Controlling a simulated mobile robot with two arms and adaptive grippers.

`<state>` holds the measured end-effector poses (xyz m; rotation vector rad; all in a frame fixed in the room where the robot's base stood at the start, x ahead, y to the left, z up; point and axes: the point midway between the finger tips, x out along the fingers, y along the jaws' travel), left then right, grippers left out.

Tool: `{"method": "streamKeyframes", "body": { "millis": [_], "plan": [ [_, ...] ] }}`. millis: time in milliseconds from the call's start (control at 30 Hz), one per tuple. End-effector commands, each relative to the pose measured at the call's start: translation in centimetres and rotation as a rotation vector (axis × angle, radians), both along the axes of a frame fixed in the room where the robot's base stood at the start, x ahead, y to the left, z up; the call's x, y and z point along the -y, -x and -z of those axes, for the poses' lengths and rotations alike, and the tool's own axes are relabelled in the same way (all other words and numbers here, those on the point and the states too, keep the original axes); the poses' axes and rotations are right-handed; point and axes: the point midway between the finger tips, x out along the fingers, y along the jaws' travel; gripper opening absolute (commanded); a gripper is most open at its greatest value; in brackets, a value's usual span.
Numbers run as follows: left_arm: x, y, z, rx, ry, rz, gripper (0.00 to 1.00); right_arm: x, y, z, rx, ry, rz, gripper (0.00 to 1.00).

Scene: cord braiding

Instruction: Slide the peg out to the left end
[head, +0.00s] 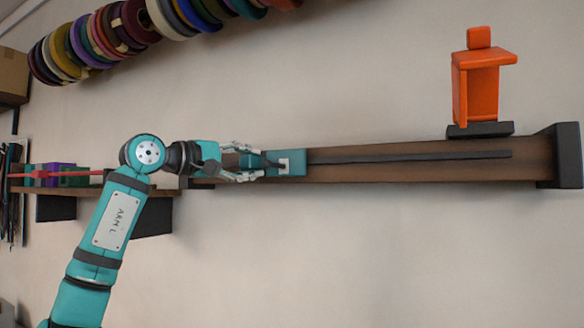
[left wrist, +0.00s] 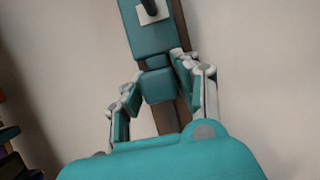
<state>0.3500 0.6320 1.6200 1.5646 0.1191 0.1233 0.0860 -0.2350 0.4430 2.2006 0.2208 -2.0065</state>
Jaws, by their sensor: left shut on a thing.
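The peg looks like a teal block (head: 297,162) with a white square plate, set on a long brown wooden rail (head: 400,173) near its left part. A dark slot line (head: 420,158) runs along the rail to the right of the block. My left gripper (head: 256,162) comes from the left and is shut on the peg's narrower left part. In the left wrist view, the fingers (left wrist: 158,82) lie on both sides of the teal block (left wrist: 150,40), whose white plate bears a dark stub. My right gripper is not in view.
An orange figure-like block (head: 482,88) stands on a dark pad above the rail's right part. A dark bracket (head: 563,155) closes the rail's right end. A shelf at left holds green and purple boxes (head: 68,172) and a red bar. Coloured spools (head: 90,45) hang above.

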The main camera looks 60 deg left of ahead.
Motion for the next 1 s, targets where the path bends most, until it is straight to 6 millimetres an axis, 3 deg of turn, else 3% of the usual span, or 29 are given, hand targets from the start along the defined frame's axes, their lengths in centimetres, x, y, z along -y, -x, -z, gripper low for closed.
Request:
{"method": "streamKeyframes", "body": {
  "millis": [33,200,400,933,967,1000],
  "plan": [
    [-1.4,0.8,0.0,-0.001,0.006,-0.003,0.00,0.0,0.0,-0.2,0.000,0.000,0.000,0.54],
    [-4.8,2.8,-0.1,-0.004,0.004,-0.005,0.00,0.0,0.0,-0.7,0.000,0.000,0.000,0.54],
    [-7.1,4.2,0.0,-0.006,0.000,-0.005,0.00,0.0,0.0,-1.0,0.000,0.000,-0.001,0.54],
    [-7.9,4.8,0.0,-0.006,-0.005,-0.006,0.00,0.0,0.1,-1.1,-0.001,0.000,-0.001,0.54],
    [-7.9,4.8,0.0,-0.006,-0.005,-0.006,0.33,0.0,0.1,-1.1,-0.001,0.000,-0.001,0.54],
    [-7.9,4.8,0.0,-0.006,-0.005,-0.006,0.39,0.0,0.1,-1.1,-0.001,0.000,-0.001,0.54]
  ]
}}
